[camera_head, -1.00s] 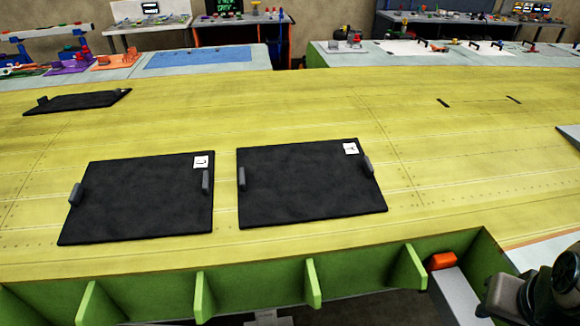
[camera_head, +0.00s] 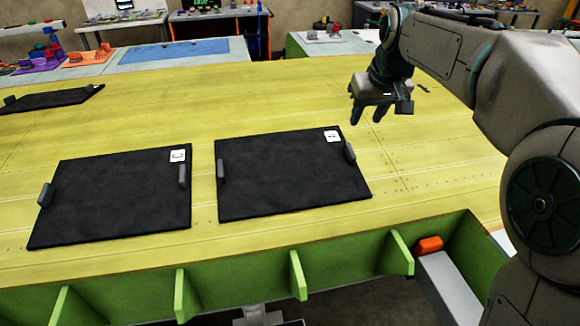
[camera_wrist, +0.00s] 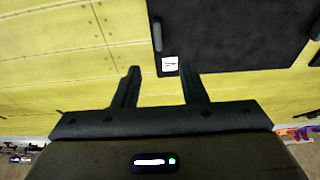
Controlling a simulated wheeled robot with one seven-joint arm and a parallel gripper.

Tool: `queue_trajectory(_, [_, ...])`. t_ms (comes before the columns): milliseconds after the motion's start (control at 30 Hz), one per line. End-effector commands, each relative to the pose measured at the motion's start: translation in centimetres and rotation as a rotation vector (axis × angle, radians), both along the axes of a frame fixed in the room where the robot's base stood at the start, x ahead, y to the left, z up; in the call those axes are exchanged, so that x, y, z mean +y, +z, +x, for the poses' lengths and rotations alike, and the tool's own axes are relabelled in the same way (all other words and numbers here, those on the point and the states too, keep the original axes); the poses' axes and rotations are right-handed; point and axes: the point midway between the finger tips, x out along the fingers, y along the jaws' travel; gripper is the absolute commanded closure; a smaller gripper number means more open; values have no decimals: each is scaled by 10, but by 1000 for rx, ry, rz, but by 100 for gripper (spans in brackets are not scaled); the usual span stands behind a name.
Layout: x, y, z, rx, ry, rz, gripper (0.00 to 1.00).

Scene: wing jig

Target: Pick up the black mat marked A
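Two black mats with grey side handles lie flat on the yellow wing panel in the head view. The right mat (camera_head: 285,178) has a white label (camera_head: 332,136) at its far right corner. The left mat (camera_head: 112,198) has a white label (camera_head: 178,156) at its far right corner. Both letters are too small to read. My gripper (camera_head: 368,112) is above the panel, behind and right of the right mat. In the wrist view my gripper (camera_wrist: 158,72) has its fingers apart with nothing between them. A labelled black mat (camera_wrist: 235,35) lies beyond the fingertips.
A third black mat (camera_head: 50,99) lies at the far left of the yellow panel (camera_head: 250,90). Green ribs (camera_head: 297,275) line the near edge, with an orange block (camera_head: 430,245) at the right. Benches with tools stand behind.

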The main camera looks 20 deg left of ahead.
Motion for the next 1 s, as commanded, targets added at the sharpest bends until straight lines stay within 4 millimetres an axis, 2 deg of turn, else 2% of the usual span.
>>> queue_trajectory(167, [10,-18,8,3,10,-1,62])
queue_trajectory(400, [20,-61,23,2,8,0,62])
queue_trajectory(733, [25,-87,33,1,9,-1,62])
queue_trajectory(1000, [31,-121,48,1,8,-1,62])
